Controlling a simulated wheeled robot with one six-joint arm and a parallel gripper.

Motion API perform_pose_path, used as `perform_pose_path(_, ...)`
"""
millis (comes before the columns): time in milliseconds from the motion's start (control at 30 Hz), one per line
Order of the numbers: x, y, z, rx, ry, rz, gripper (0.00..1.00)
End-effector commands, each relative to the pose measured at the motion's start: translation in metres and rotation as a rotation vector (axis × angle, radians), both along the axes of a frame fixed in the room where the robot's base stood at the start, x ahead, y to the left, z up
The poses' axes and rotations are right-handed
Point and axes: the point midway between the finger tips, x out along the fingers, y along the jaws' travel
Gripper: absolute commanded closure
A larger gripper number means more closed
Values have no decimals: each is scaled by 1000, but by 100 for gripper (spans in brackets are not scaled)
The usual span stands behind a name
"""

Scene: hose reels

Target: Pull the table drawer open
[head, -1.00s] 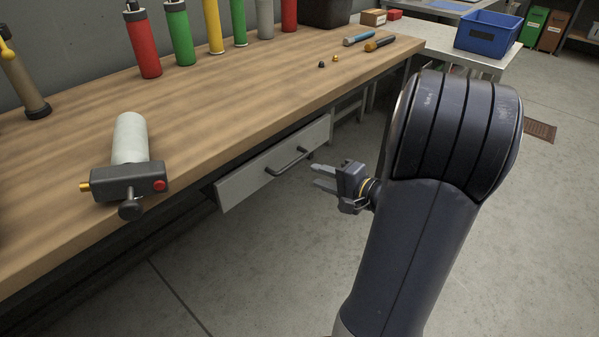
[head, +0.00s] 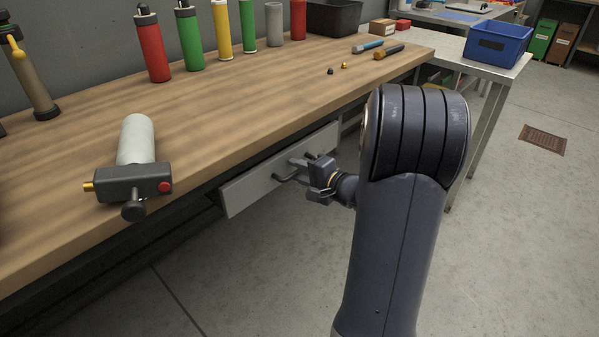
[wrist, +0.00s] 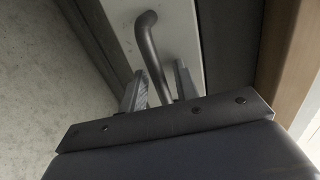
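The table drawer (head: 243,190) is a light grey front under the wooden worktop (head: 230,105); its front stands about at the table's edge, and I cannot tell whether it is slightly out. Its dark bar handle (head: 283,179) also shows in the wrist view (wrist: 152,55). My gripper (head: 297,169) is at the handle. In the wrist view its two fingers (wrist: 160,86) are apart, one on each side of the bar, with a gap visible beside it. The far end of the handle is partly hidden by my gripper.
A grey cylinder with a dark valve block (head: 133,180) lies on the worktop near the front edge. Coloured cylinders (head: 192,42) stand along the back. A blue bin (head: 499,45) is on a side table at right. The floor (head: 500,240) on the right is clear.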

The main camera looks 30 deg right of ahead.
Motion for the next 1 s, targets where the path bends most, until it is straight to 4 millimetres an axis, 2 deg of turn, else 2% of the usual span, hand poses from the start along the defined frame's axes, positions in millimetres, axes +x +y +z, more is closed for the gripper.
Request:
perform_pose_path(233,0,0,0,0,0,0,71)
perform_pose_path(600,0,0,0,0,0,0,100)
perform_pose_path(1000,0,0,0,-1,1,-1,100)
